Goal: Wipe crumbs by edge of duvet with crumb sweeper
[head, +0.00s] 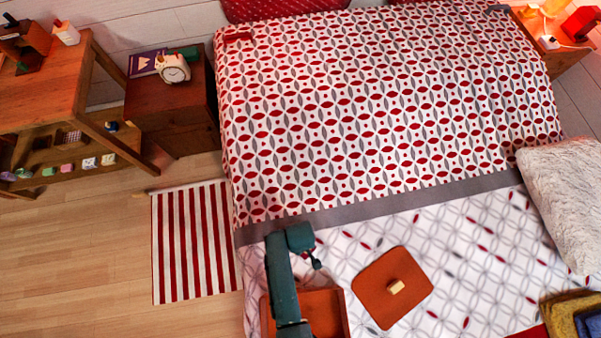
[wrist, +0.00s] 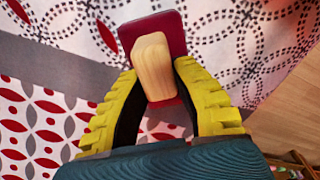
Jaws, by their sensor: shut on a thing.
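In the wrist view, my gripper (wrist: 155,70) has its yellow fingers closed on the pale wooden handle of the crumb sweeper (wrist: 152,62). A dark red part of the sweeper shows beyond the handle. The duvet (head: 380,90) is white with red and grey petal shapes, and a plain grey band (head: 385,207) runs along its near edge. The duvet also shows at lower left in the wrist view (wrist: 40,125). In the head view my arm reaches over the bed's left side near this band; the held sweeper is not clearly visible there. I cannot make out crumbs.
A brown board with a pale block (head: 397,287) lies on the patterned sheet right of my arm. A brown box (head: 325,312) is partly behind my arm. A fluffy pillow (head: 566,200) lies at right.

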